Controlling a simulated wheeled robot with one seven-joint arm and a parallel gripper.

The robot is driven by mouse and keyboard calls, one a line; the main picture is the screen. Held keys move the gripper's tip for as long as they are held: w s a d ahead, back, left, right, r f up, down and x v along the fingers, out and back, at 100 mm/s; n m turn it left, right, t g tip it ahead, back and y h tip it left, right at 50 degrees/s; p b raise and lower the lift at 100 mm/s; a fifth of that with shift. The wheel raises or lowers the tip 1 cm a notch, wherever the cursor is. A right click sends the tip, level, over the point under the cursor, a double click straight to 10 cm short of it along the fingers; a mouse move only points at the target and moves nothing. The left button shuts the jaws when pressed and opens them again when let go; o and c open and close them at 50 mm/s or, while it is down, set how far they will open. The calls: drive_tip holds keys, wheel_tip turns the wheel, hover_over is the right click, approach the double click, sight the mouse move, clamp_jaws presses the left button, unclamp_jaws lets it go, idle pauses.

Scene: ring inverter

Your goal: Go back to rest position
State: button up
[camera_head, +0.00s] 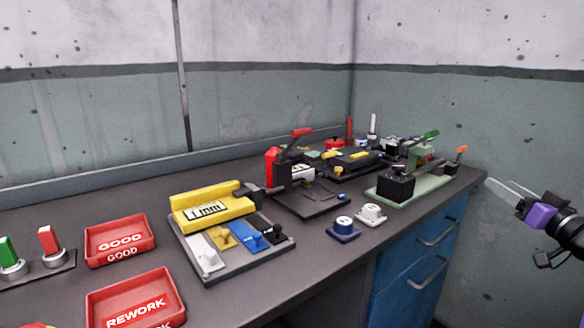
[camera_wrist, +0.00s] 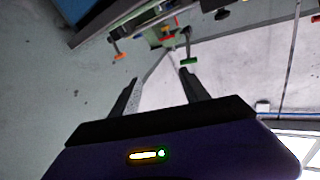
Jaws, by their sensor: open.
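My gripper (camera_head: 513,190) is at the right edge of the head view, beyond the right end of the workbench and apart from everything on it. Its purple body shows with pale fingers pointing left. In the wrist view my gripper (camera_wrist: 160,88) has its two dark fingers spread apart. Nothing is between them. The wrist view looks past the fingers at the wall and at the bench end, which appears upside down at the top.
The dark workbench (camera_head: 255,296) holds red GOOD (camera_head: 121,240) and REWORK (camera_head: 135,301) trays, a yellow fixture (camera_head: 212,208), a red-handled press (camera_head: 290,165), two small round parts (camera_head: 343,228) and a green-based fixture (camera_head: 425,187). Blue drawers (camera_head: 415,262) are below. Space around my gripper looks clear.

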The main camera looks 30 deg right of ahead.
drive_tip(key=a+f+m+g+h, duration=0.35)
drive_tip(key=a+f, duration=0.45)
drive_tip(key=f, duration=0.4)
drive_tip(key=s+a+f, duration=0.1)
drive_tip(key=a+f, duration=0.2)
drive_tip(key=a, duration=0.4)
drive_tip(key=a+f, duration=0.4)
drive_tip(key=a, duration=0.3)
drive_tip(key=s+a+f+n+t+y, duration=0.1)
drive_tip(key=s+a+n+t+y, duration=0.2)
drive_tip(key=a, duration=0.8)
drive_tip(key=s+a+f+n+y, duration=0.1)
drive_tip(key=s+a+n+y, duration=0.15)
drive_tip(key=s+a, duration=0.6)
drive_tip(key=s+a+f+n+g+y, duration=0.1)
drive_tip(key=s+a+f+n+y, duration=0.2)
drive_tip(key=a, duration=0.4)
drive_tip(key=s+a+f+n+g+y, duration=0.1)
drive_tip(key=s+a+n+y, duration=0.1)
drive_tip(key=s+a, duration=0.4)
wheel_tip(320, 180, up, 18)
drive_tip(key=p, duration=1.8)
drive_tip(key=shift+w+a+r+y, duration=0.15)
drive_tip(key=shift+w+a+y, duration=0.05)
drive_tip(key=shift+a+y, duration=0.1)
drive_tip(key=shift+d, duration=0.1)
